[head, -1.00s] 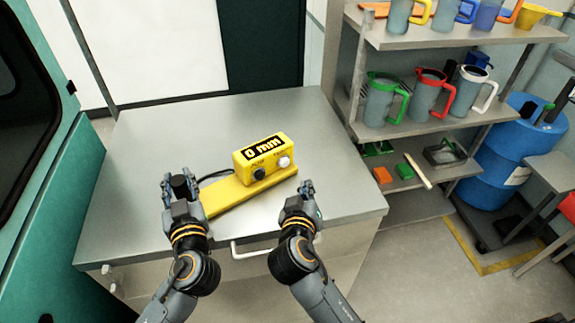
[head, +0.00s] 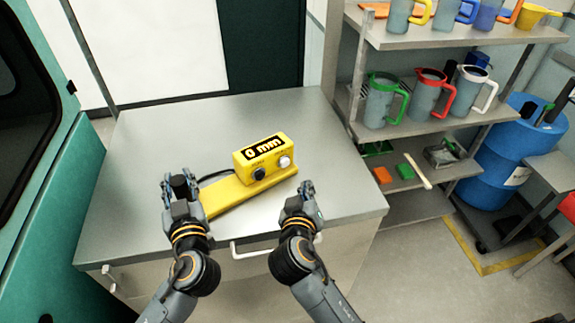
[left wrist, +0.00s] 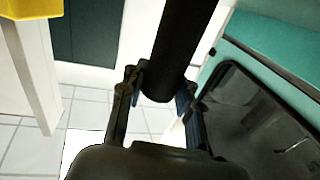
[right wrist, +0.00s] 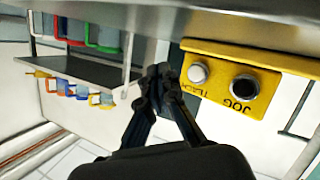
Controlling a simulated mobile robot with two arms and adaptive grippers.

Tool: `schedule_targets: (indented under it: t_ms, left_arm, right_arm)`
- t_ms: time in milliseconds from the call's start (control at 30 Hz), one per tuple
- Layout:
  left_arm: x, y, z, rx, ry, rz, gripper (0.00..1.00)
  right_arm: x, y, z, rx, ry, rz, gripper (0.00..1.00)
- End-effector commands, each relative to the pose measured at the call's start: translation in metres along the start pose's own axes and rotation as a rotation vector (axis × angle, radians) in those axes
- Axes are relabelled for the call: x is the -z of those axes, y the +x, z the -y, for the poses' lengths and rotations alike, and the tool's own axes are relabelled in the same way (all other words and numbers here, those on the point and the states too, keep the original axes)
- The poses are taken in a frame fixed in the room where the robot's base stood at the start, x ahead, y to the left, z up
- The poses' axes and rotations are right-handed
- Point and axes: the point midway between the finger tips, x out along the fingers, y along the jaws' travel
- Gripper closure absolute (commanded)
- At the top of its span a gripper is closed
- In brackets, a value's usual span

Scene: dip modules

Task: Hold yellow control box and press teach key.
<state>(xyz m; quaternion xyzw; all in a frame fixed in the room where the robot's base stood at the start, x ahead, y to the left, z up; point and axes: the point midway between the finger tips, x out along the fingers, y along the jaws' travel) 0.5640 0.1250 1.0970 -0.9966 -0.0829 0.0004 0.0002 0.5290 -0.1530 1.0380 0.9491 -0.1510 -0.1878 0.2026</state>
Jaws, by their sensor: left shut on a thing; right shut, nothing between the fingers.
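The yellow control box (head: 264,158) stands on a yellow base plate (head: 228,193) on the grey bench, its display reading "0 mm". On its front are a black JOG button (right wrist: 244,88) and a white TEACH key (right wrist: 198,73), both clear in the right wrist view. My left gripper (head: 179,184) is shut on a black cylindrical handle (left wrist: 176,55) at the left end of the base. My right gripper (head: 303,191) is shut and empty, to the right of the box's front, apart from the TEACH key. It also shows in the right wrist view (right wrist: 160,75).
The grey bench top (head: 150,150) is clear around the box. A drawer handle (head: 250,252) is on the bench front. A shelf rack with several pitchers (head: 429,93) and a blue barrel (head: 503,165) stand to the right.

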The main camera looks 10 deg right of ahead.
Motion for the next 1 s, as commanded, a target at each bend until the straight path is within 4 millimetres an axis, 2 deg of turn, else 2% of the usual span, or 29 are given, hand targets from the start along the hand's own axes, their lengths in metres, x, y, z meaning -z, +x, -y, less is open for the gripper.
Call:
schedule_targets:
  t_ms: [233,567,767,1000]
  left_arm:
    - [0.0,0.0,0.0,0.0,0.0,0.001,0.97]
    - [0.0,0.0,0.0,0.0,0.0,0.0,0.97]
    - [0.0,0.0,0.0,0.0,0.0,0.0,0.97]
    - [0.0,0.0,0.0,0.0,0.0,0.0,0.97]
  right_arm:
    - [-0.015,-0.015,-0.018,0.026,-0.012,-0.014,1.0]
    - [-0.017,-0.018,-0.019,0.031,-0.011,-0.015,1.0]
    - [-0.011,-0.011,-0.015,0.03,-0.01,-0.017,1.0]
    - [0.005,0.011,0.003,0.03,-0.01,-0.017,1.0]
